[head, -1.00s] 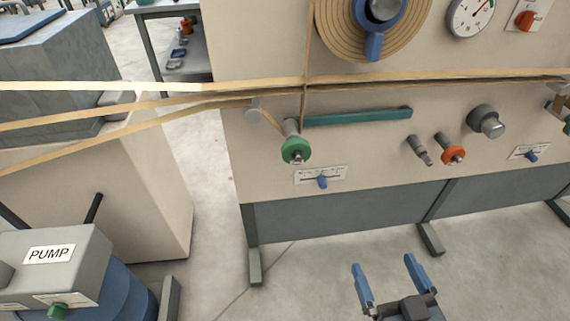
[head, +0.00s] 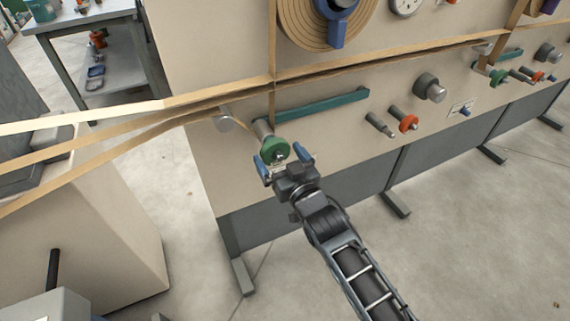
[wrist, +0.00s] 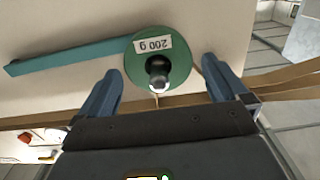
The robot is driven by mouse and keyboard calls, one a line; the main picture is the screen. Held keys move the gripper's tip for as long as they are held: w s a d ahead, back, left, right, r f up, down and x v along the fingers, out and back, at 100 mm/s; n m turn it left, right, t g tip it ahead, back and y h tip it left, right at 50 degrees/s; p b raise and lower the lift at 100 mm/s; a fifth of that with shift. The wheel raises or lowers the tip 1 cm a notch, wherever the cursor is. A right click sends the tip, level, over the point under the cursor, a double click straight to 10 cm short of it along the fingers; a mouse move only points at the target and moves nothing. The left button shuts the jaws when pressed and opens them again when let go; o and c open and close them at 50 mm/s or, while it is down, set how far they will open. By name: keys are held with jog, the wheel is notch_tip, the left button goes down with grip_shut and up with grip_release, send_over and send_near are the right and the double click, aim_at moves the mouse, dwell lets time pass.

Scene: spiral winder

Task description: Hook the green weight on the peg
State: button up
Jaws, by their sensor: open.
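The green weight (head: 273,149) is a round disc at the front of a short grey cylinder, by the left end of a teal bar on the beige machine face. The wrist view shows it (wrist: 136,66) face on, with an upside-down "200 g" label and a grey round stub at its centre. My gripper (head: 283,159) is open right in front of the disc. In the wrist view, its blue fingers (wrist: 160,67) stand either side of the disc's lower part, with visible gaps. A bare grey peg (head: 379,124) sticks out farther right.
An orange disc on a peg (head: 404,122) and a large grey knob (head: 430,88) stick out right of the bare peg. The teal bar (head: 322,107) runs right from the weight. Tan strips (head: 190,103) cross above, past a grey roller (head: 223,122). Floor in front is open.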

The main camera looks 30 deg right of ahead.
aim_at(275, 149)
jog(key=shift+w+p, duration=0.3)
jog(key=shift+w, duration=1.35)
jog(key=shift+c, duration=0.5)
